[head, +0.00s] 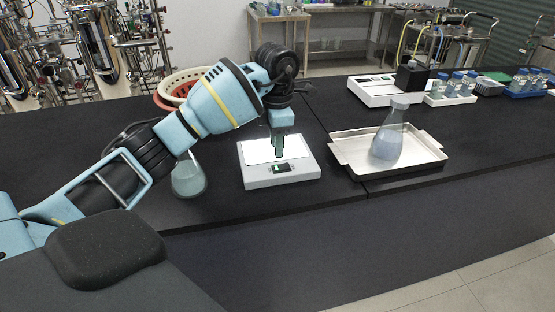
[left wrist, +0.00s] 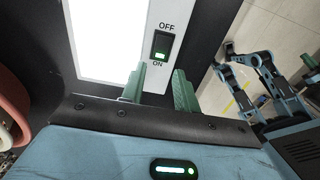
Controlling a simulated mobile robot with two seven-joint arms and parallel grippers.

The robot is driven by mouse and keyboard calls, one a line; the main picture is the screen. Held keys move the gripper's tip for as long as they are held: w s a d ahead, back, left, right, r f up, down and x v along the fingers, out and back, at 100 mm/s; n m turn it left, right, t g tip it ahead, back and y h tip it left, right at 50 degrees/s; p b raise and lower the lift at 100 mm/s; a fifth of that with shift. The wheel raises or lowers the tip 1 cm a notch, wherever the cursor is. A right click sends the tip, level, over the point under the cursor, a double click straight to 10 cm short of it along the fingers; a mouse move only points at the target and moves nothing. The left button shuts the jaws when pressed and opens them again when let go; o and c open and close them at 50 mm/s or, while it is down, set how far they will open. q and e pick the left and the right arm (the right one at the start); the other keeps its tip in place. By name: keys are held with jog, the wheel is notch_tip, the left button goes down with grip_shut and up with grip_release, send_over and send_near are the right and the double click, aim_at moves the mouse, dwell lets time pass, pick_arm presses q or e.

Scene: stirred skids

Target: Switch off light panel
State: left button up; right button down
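The light panel (head: 300,172) is a flat white box on the black bench, and its top glows bright white. Its dark rocker switch (head: 282,168) sits on the near edge. In the left wrist view the switch (left wrist: 160,46) lies between the labels OFF and ON, with a green light at the ON end. My left gripper (head: 279,146) points down over the panel, just behind the switch. In the left wrist view its green fingers (left wrist: 160,90) are apart with nothing between them. I cannot tell whether the fingertips touch the panel. My right gripper cannot be made out.
A flask (head: 189,180) stands left of the panel, partly behind my arm. A metal tray (head: 432,157) with a flask (head: 390,135) of pale liquid stands to the right. Baskets (head: 178,83) are behind my arm. A white device (head: 372,92) and vial racks (head: 450,98) stand farther back.

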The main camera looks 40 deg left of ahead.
aim_at(277, 168)
pick_arm(q)
notch_tip(277, 168, down, 5)
jog(key=shift+r, duration=0.15)
jog(key=shift+f, duration=0.3)
pick_arm(e)
jog(key=shift+w+r, duration=0.1)
jog(key=shift+w, duration=0.4)
pick_arm(q)
jog(key=shift+c, duration=0.3)
grip_shut()
jog(key=shift+w+d+r+g+y, duration=0.1)
jog(key=shift+w+d+g+y, duration=0.1)
jog(key=shift+g+y, duration=0.25)
jog(key=shift+w+d+g+y+p, duration=0.1)
jog(key=shift+g+y+p, duration=0.35)
jog(key=shift+g, duration=0.2)
pick_arm(e)
jog(key=shift+s+r, duration=0.1)
jog(key=shift+r, duration=0.3)
